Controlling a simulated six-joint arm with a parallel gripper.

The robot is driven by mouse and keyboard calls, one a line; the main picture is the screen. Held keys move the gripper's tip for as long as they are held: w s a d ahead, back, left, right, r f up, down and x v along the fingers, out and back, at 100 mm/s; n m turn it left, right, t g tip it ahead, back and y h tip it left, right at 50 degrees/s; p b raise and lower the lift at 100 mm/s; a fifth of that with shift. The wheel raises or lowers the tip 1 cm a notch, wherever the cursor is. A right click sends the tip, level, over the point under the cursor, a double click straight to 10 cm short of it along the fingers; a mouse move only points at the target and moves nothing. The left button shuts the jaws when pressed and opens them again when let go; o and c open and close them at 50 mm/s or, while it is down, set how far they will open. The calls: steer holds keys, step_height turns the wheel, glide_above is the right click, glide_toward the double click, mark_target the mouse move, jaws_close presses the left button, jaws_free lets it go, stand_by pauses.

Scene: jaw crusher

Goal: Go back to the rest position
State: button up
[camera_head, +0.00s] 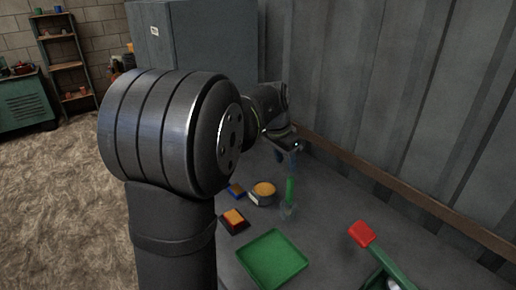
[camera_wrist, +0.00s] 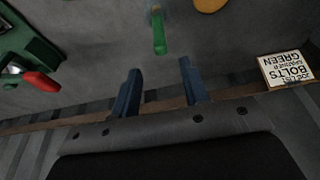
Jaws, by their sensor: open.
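My gripper (camera_wrist: 162,88) is open, with its two blue fingers apart and nothing between them in the wrist view. In the head view my gripper (camera_head: 289,158) is over the far part of the bench, close to the corrugated wall and partly hidden by the arm. A green upright handle (camera_head: 289,188) stands in a small clear cup below it. The green handle also shows in the wrist view (camera_wrist: 158,34), beyond the fingertips and apart from them.
A green tray (camera_head: 272,258), an orange-topped block (camera_head: 234,218) and a yellow-filled round container (camera_head: 263,194) sit on the bench. The green machine's red handle (camera_head: 362,234) rises at the right. The wrist view shows a printed label (camera_wrist: 287,68). The corrugated wall (camera_head: 400,100) bounds the bench.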

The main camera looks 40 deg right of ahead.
mark_target(292, 177)
steer(key=x, duration=1.1)
steer(key=shift+f, duration=0.2)
steer(key=shift+d, duration=0.2)
steer(key=shift+d+v, duration=0.2)
steer(key=shift+v, duration=0.65)
steer(key=shift+d+v, duration=0.15)
steer(key=shift+v, duration=0.7)
